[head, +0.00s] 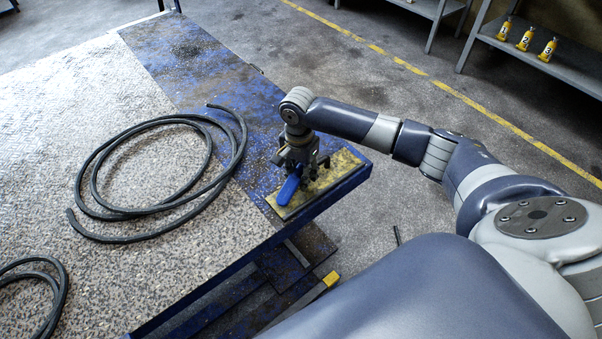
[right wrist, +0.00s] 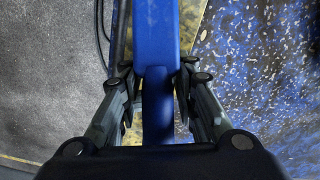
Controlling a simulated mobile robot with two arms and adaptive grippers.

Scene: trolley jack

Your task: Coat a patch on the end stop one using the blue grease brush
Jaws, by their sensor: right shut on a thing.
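My right gripper (head: 297,163) is shut on the blue grease brush (head: 289,188), above the near right corner of the blue-edged platform. In the right wrist view the gripper (right wrist: 156,85) has its fingers on both sides of the blue brush (right wrist: 156,35). A worn yellow plate (head: 338,174), which appears to be end stop one, lies at that corner, under and around the gripper. The brush overlaps the plate in the head view; its bristles are hidden, so I cannot tell whether they touch. My left gripper is not in view.
A coiled black hose (head: 110,240) lies on the platform's patterned top (head: 60,100), left of the gripper. Part of another hose (head: 58,285) shows at lower left. Yellow numbered containers (head: 526,39) stand on a grey shelf (head: 570,75) at upper right. Floor beyond the corner is mostly clear.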

